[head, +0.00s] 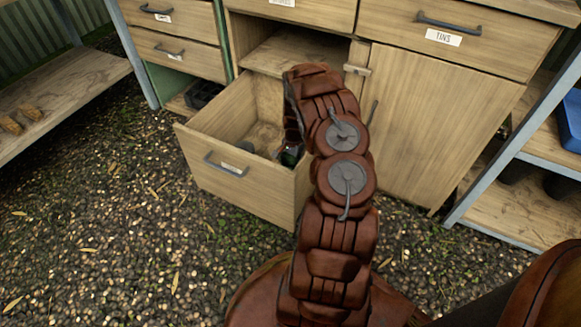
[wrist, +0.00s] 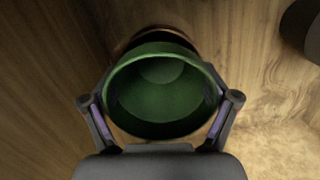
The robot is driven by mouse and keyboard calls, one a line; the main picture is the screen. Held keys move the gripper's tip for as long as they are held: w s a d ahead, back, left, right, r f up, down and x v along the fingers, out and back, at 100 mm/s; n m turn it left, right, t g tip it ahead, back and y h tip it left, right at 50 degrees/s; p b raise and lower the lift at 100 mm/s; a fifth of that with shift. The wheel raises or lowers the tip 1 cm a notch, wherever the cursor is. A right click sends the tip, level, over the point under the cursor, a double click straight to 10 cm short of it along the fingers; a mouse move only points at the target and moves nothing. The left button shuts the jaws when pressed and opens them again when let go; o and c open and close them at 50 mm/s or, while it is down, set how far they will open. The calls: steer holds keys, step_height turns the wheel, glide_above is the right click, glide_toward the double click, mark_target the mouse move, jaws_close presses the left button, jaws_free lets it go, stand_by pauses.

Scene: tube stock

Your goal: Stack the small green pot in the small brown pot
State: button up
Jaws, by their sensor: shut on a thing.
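The small green pot (wrist: 160,95) is between the fingers of my gripper (wrist: 160,110) in the wrist view, its open mouth facing the camera. My gripper is shut on it. The small brown pot (wrist: 155,35) shows as a rim behind the green pot's upper edge. The green pot hides most of the brown pot, and I cannot tell whether the two touch or how deep one sits in the other. In the head view, a bit of the green pot (head: 290,156) shows inside the open drawer, beside my arm. My arm hides the rest there.
The open wooden drawer (head: 240,185) surrounds the pots with its walls. A dark round object (wrist: 305,30) is at the upper right in the wrist view. A cabinet door (head: 440,120) stands to the right. Open shelves stand at both sides, with gravel floor in front.

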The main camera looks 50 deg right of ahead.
steer(key=shift+f, duration=0.3)
steer(key=o, duration=0.9)
steer(key=shift+o, duration=0.2)
steer(key=shift+r, duration=0.1)
